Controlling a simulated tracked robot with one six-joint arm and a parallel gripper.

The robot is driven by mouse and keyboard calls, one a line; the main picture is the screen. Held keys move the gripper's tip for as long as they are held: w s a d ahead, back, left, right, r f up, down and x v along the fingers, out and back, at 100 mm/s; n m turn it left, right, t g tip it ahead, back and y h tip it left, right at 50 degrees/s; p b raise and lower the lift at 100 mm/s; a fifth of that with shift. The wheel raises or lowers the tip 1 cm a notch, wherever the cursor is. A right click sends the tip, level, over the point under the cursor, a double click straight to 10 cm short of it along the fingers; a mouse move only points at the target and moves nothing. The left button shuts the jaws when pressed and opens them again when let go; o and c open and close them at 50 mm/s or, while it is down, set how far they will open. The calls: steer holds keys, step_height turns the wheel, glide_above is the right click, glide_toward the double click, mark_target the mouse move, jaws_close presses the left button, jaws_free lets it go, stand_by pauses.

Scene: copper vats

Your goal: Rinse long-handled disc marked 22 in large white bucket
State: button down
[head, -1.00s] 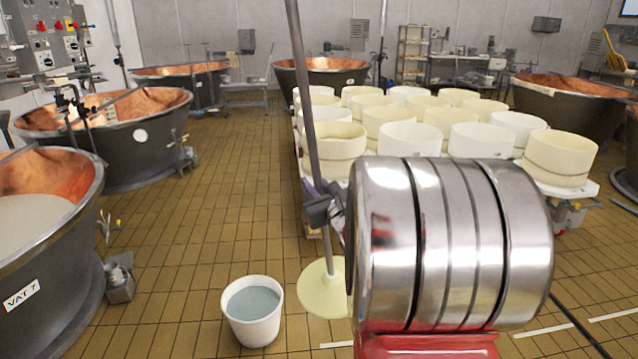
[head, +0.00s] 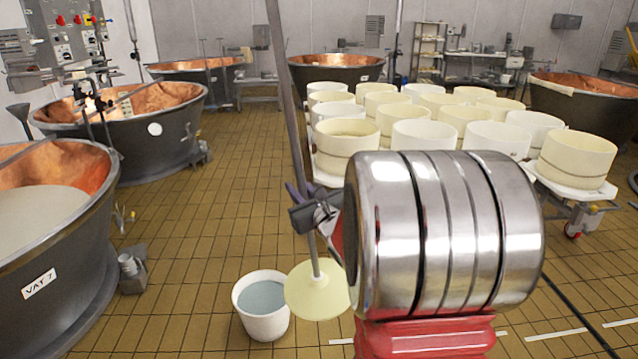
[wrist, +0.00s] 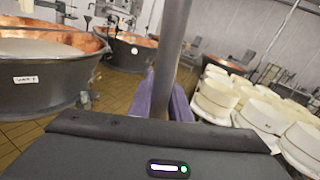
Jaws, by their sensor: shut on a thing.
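My gripper (head: 312,212) is shut on the grey handle of the long-handled disc (head: 317,291). The handle runs up out of the top of the head view, leaning slightly left, and the pale yellow disc hangs at its lower end. No number can be read on the disc. The large white bucket (head: 264,329) stands on the floor just left of the disc, with greyish liquid in it. In the head view the disc overlaps the bucket's right edge; I cannot tell whether they touch. In the wrist view the handle (wrist: 172,55) rises between the purple fingers; the disc is out of sight there.
Vat 7 (head: 60,240), holding pale liquid, stands at the left, with other copper vats (head: 150,130) behind it. A cart of white moulds (head: 425,143) stands at the back right. The tiled floor (head: 215,200) between them is clear.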

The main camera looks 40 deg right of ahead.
steer(key=w+a+f+n+y, duration=0.2)
steer(key=a+y, duration=0.1)
steer(key=a, duration=0.6)
steer(key=w+a+f+n+y, duration=0.2)
steer(key=a+y, duration=0.1)
steer(key=a, duration=0.7)
steer(key=w+a+f+n+y, duration=0.2)
steer(key=a+y, duration=0.1)
steer(key=a, duration=0.7)
steer(key=shift+w+f, duration=0.1)
